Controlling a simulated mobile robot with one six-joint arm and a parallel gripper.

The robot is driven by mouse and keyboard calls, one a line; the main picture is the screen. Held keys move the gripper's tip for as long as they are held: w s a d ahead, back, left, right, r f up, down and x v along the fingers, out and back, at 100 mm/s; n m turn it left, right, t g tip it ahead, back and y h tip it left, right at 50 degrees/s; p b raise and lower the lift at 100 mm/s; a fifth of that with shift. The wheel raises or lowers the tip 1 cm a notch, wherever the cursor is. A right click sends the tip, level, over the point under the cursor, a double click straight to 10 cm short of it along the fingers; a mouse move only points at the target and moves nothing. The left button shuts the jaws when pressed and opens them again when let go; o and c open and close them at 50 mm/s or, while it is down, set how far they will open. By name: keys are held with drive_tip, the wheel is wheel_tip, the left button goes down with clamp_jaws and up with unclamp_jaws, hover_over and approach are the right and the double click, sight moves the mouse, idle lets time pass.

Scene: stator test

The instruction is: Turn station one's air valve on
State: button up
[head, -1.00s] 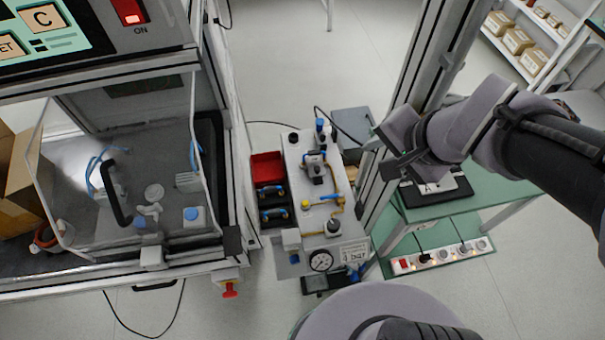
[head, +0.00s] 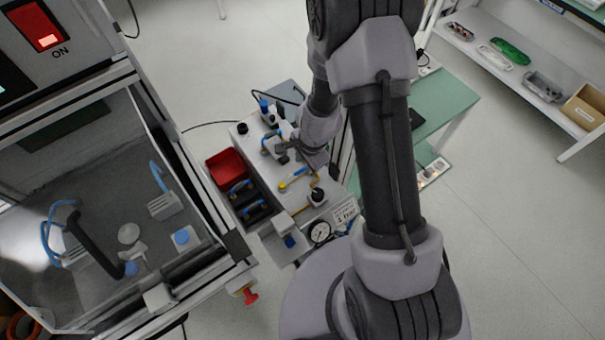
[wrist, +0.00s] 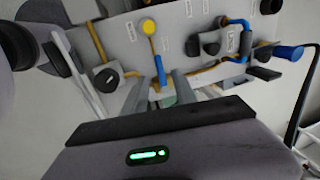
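The valve panel (head: 250,148), a grey board with pipes and fittings, stands between the cabinet and the green table. A small blue lever (head: 299,172) sits on its yellow pipe near a yellow knob (head: 283,187). In the wrist view the blue lever (wrist: 159,70) lies close beyond the fingertips, with the round yellow knob (wrist: 149,26) farther up. My gripper (wrist: 160,88) is open, its two grey fingers apart with nothing visibly held. In the head view my gripper (head: 290,148) is over the panel, partly hidden by my arm. I cannot tell whether it touches the lever.
A dial gauge (head: 319,232) and a black knob (head: 317,196) are at the panel's near end. A red bin (head: 226,165) stands at its left. A thick blue-ended fitting (wrist: 288,52) stands at right in the wrist view. The glazed cabinet (head: 110,190) bounds the left.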

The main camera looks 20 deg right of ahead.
sight(302, 170)
drive_tip(key=f, duration=0.1)
drive_tip(key=f+b, duration=0.1)
drive_tip(key=f, duration=0.1)
drive_tip(key=shift+w+a+f, duration=0.15)
drive_tip(key=shift+w, duration=0.2)
clamp_jaws()
